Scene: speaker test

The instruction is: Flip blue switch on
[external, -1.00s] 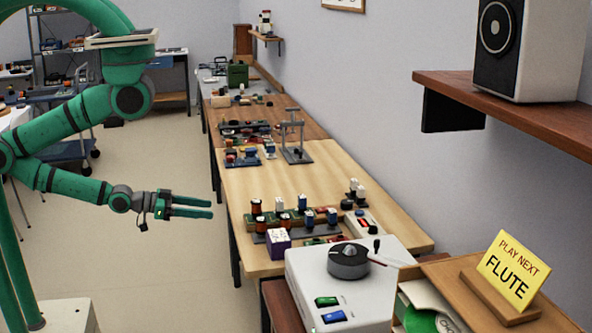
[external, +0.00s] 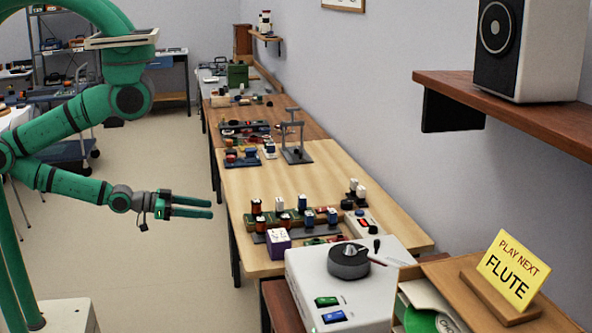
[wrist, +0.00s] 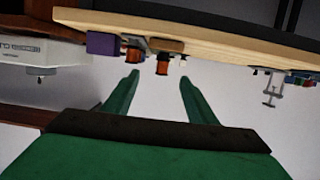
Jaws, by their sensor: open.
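A blue switch (external: 334,316) sits on the front part of a white box-shaped device (external: 365,290), in front of a green switch (external: 326,301). Whether the blue switch is on cannot be told. My gripper (external: 211,208) is open and empty, left of the workbench, with its fingers pointing right. It is well apart from the switch, up and to the left of it in the external view. In the wrist view the two green fingers (wrist: 159,80) are spread with nothing between them. A white device (wrist: 30,52) shows at the far left there, without the blue switch in sight.
A wooden workbench (external: 290,182) carries several coils and small parts, with a purple box (external: 278,243) near the white device. A yellow sign (external: 512,270) reading "PLAY NEXT FLUTE" stands right. A speaker (external: 530,50) rests on a wall shelf. The floor (external: 165,270) around my gripper is clear.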

